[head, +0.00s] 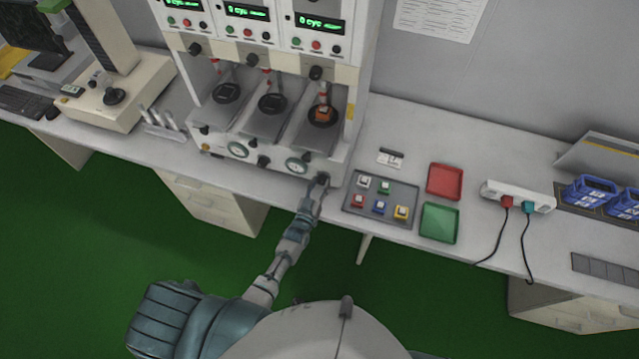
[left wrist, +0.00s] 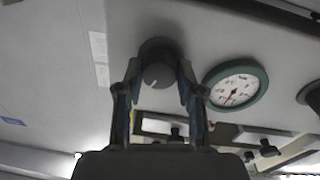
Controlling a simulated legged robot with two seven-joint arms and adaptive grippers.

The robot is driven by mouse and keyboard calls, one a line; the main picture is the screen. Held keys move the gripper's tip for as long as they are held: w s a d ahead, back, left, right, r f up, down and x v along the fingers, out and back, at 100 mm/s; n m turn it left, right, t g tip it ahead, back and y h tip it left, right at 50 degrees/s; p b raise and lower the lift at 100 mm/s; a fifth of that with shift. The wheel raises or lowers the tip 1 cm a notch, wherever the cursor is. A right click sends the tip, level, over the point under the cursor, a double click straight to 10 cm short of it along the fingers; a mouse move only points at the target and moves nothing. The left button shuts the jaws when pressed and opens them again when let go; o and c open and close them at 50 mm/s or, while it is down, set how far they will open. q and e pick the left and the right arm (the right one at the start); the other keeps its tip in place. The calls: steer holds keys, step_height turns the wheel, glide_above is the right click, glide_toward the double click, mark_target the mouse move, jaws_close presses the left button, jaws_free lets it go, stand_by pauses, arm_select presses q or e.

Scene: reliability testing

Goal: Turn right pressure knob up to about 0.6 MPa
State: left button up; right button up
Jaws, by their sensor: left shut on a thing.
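The right pressure knob (head: 324,178) is a dark round knob at the right end of the test machine's lower front panel. In the left wrist view the dark knob (left wrist: 160,66) has a short white mark on its face. My left gripper (head: 319,186) reaches it from the front. In the left wrist view my left gripper (left wrist: 159,88) has one finger on each side of the knob and is shut on it. The right pressure gauge (head: 296,166) sits beside the knob; its green-rimmed dial (left wrist: 236,86) shows in the left wrist view, its reading too small to tell. My right gripper is out of view.
A grey tray (head: 382,218) of coloured button blocks lies right of the machine, with a red tray (head: 444,181) and a green tray (head: 439,223) beyond it. Another gauge (head: 237,149) and a dark knob (head: 263,162) are left on the panel. A power strip (head: 517,196) stands farther right.

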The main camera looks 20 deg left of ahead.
arm_select(q)
steer(key=shift+s+d+f+m+p, duration=0.15)
steer(key=shift+f+m+p, duration=0.1)
steer(key=shift+m, duration=0.6)
steer(key=shift+s+a+f+m+p, duration=0.1)
steer(key=shift+f+m, duration=0.1)
steer(key=shift+m, duration=0.95)
steer(key=o, duration=0.9)
steer(key=shift+o, duration=1.2)
steer(key=shift+w, duration=0.1)
steer(key=shift+w+r, duration=0.1)
steer(key=shift+r, duration=0.1)
steer(key=s+a, duration=0.1)
steer(key=s, duration=1.1)
